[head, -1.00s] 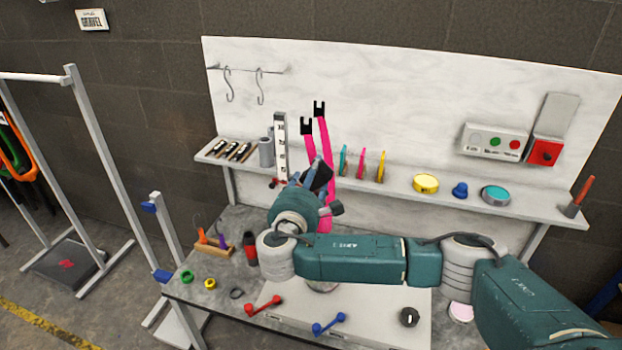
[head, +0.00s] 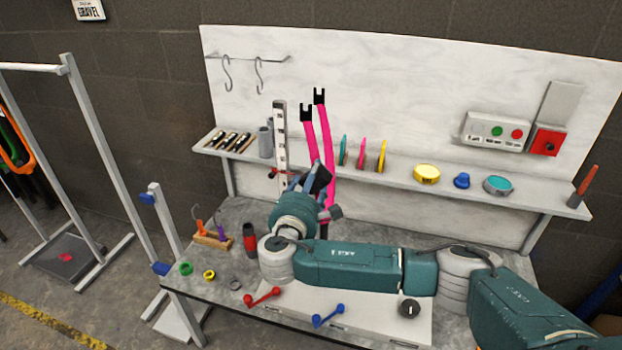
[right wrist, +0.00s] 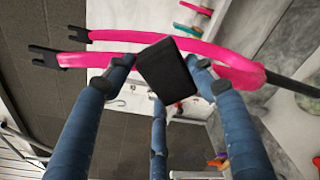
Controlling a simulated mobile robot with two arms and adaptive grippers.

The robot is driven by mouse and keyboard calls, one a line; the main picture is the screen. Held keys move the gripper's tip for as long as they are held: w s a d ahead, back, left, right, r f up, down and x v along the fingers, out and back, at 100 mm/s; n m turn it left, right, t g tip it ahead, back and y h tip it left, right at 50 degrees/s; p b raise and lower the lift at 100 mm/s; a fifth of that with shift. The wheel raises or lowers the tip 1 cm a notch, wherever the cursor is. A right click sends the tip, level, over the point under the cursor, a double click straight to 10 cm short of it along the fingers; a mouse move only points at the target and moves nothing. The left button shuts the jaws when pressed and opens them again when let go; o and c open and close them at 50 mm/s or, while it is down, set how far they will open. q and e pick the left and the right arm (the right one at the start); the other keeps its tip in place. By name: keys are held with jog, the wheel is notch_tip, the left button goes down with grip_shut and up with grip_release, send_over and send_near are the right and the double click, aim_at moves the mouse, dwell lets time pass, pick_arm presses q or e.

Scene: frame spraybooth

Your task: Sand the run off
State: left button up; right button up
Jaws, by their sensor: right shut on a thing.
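My right gripper (right wrist: 166,75) is shut on a dark block (right wrist: 167,70), probably the sanding block. The block overlaps the fork's near leg in the right wrist view; I cannot tell whether they touch. In the head view the right gripper (head: 316,182) is beside the fork's lower legs and partly covers them. I cannot make out a paint run. My left gripper is not in view.
A shelf (head: 400,178) behind holds colored scrapers, a yellow tin (head: 426,174) and a teal tin (head: 498,185). A switch panel (head: 495,131) is on the backboard. Red (head: 262,296) and blue (head: 328,315) handles are at the bench front. My right arm crosses the bench.

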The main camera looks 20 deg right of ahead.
notch_tip(320, 180, down, 10)
jog(key=b, duration=0.5)
dwell(0.6)
jog(key=p+v, duration=0.3)
jog(key=v, duration=0.3)
jog(key=shift+a+f, duration=0.2)
dwell(0.3)
jog(key=shift+w, duration=0.1)
